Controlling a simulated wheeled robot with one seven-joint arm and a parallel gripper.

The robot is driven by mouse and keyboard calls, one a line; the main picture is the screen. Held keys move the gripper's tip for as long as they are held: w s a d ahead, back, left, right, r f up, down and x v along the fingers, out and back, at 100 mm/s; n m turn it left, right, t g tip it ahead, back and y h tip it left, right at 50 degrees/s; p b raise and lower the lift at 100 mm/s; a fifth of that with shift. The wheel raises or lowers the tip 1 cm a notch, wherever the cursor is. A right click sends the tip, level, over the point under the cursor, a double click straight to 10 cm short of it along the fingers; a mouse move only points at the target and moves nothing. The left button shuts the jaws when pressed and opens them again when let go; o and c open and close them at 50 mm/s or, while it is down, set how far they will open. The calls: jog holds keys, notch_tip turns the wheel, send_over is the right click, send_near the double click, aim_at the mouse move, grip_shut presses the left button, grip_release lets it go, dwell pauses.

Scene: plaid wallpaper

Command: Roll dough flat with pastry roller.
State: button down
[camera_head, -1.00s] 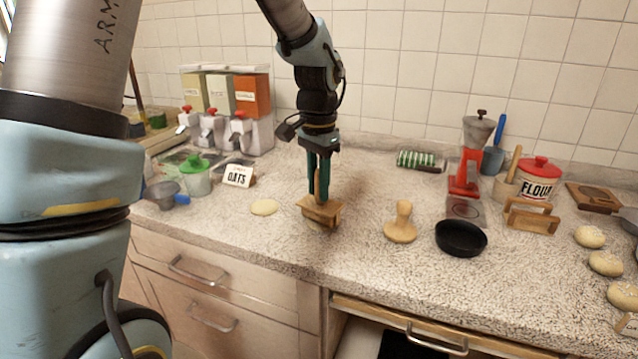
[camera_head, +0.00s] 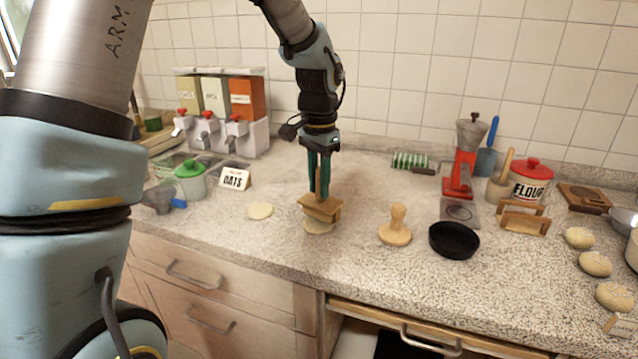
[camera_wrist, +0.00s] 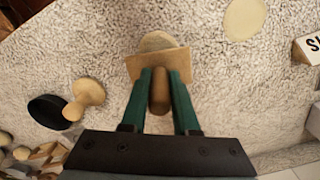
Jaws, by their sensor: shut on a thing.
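My gripper (camera_head: 318,188) is shut on the upright handle of a wooden pastry tool (camera_head: 321,205) with a flat rectangular plate; the plate also shows in the wrist view (camera_wrist: 179,61). A pale rounded piece, apparently dough (camera_head: 319,227), shows directly under the plate; it sticks out past the plate's edge in the wrist view (camera_wrist: 157,41). I cannot tell how firmly they touch. The tool's underside is hidden. A flat pale dough disc (camera_head: 260,211) lies on the counter to the left, apart from the tool.
A wooden stamp-like tool (camera_head: 396,226) and a black pan (camera_head: 454,240) stand right of my gripper. Several dough balls (camera_head: 595,264) lie at the far right. A red grinder (camera_head: 462,165) and flour canister (camera_head: 531,181) stand behind. The oats sign (camera_head: 235,178) is at left.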

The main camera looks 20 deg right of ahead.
jog(key=shift+r+p, duration=2.35)
jog(key=shift+r, duration=0.85)
jog(key=shift+d+f, duration=0.1)
